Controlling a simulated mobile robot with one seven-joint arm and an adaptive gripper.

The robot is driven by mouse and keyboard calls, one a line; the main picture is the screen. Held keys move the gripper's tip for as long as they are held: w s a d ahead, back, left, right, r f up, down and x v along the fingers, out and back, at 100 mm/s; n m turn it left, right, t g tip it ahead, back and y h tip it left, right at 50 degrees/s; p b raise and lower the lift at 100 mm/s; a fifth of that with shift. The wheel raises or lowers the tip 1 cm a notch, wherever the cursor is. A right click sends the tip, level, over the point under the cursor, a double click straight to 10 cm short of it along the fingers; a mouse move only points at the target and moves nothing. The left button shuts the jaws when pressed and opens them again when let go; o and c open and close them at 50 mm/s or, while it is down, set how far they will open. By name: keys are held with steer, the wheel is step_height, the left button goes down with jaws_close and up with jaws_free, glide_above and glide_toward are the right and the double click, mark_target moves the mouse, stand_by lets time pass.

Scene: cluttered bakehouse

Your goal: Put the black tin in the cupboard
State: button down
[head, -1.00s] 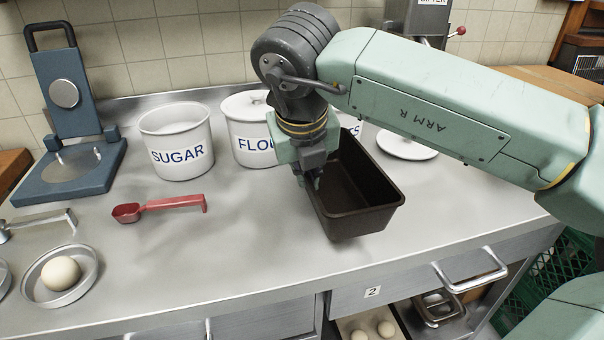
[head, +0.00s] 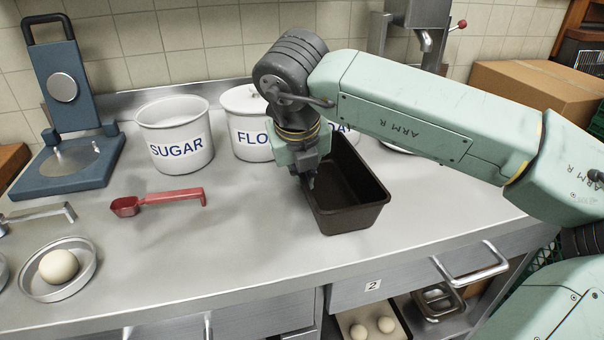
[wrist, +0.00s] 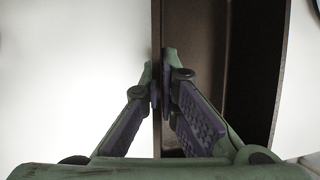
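The black tin (head: 352,210) is a deep, dark, empty loaf tin, upright at the front middle of the steel counter. My gripper (head: 308,182) points down at its left long wall. In the wrist view my gripper (wrist: 161,80) has one finger on each side of the wall of the tin (wrist: 205,60), closed on it. I cannot tell whether the tin touches the counter or is slightly raised. Below the counter, panels with handles (head: 250,325) show at the bottom edge; whether they are the cupboard is unclear.
White SUGAR (head: 177,150) and FLOUR (head: 245,140) canisters stand behind left. A drawer handle (head: 472,265) juts out at the front. The front middle counter is clear.

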steer(key=c, duration=1.8)
jaws_free()
